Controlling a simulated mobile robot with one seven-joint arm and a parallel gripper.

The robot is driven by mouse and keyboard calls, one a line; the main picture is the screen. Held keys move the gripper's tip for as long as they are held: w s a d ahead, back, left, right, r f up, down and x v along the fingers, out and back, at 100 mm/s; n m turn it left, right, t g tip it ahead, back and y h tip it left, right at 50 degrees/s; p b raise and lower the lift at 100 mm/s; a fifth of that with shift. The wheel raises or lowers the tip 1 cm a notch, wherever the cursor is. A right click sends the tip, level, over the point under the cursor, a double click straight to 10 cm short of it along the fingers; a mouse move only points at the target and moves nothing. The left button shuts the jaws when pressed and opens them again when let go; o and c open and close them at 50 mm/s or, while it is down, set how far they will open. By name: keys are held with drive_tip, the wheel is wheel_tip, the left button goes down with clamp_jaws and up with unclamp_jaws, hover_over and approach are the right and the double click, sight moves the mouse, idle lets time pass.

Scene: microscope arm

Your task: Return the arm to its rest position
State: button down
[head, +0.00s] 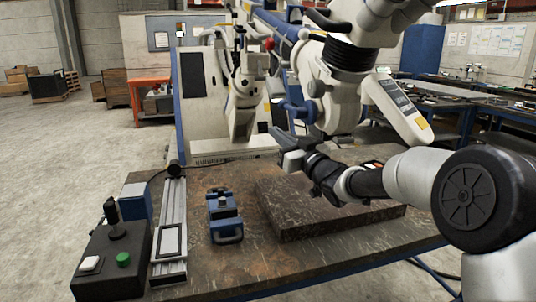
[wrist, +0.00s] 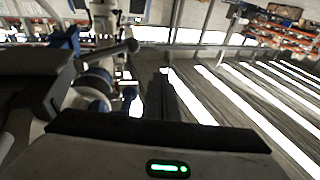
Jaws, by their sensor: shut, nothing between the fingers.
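The white microscope arm (head: 335,95) with blue parts stands over the back of the workbench in the head view. A blue knob (head: 298,109) sticks out on its left side. My gripper (head: 283,140) is just below this knob, above the stone slab. It is shut and empty; whether it touches the microscope arm is unclear. In the wrist view my dark fingers (wrist: 168,98) point away from the camera. White and blue microscope parts (wrist: 98,82) are close on their left, partly hidden by my gripper's body.
A dark stone slab (head: 325,218) lies on the workbench (head: 330,258). A blue clamp (head: 224,218), a metal rail (head: 172,225) and a control box (head: 115,255) with a joystick are to its left. A white machine (head: 203,95) stands behind. Open floor is at far left.

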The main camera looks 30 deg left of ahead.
drive_tip(key=s+f, duration=0.2)
drive_tip(key=s, duration=0.7)
drive_tip(key=shift+d, duration=0.4)
drive_tip(key=w+d+m+t+h, duration=0.35)
drive_tip(key=d+h, duration=0.45)
drive_tip(key=d, duration=0.9)
drive_tip(key=s+d+f+m+g+h, duration=0.1)
drive_tip(key=s+d+m+h, duration=0.15)
drive_tip(key=d, duration=0.65)
drive_tip(key=s+d+m+g+h, duration=0.1)
drive_tip(key=s+d+h, duration=0.25)
drive_tip(key=d, duration=0.55)
drive_tip(key=s+d+f+m+g+h, duration=0.2)
drive_tip(key=s+d+f+m+g, duration=0.15)
drive_tip(key=s+d, duration=0.65)
drive_tip(key=s+d+f+m+g+h, duration=0.2)
drive_tip(key=s+d+f, duration=0.3)
drive_tip(key=s, duration=0.8)
wheel_tip(320, 180, up, 25)
drive_tip(key=p, duration=2.4)
drive_tip(key=shift+d, duration=0.2)
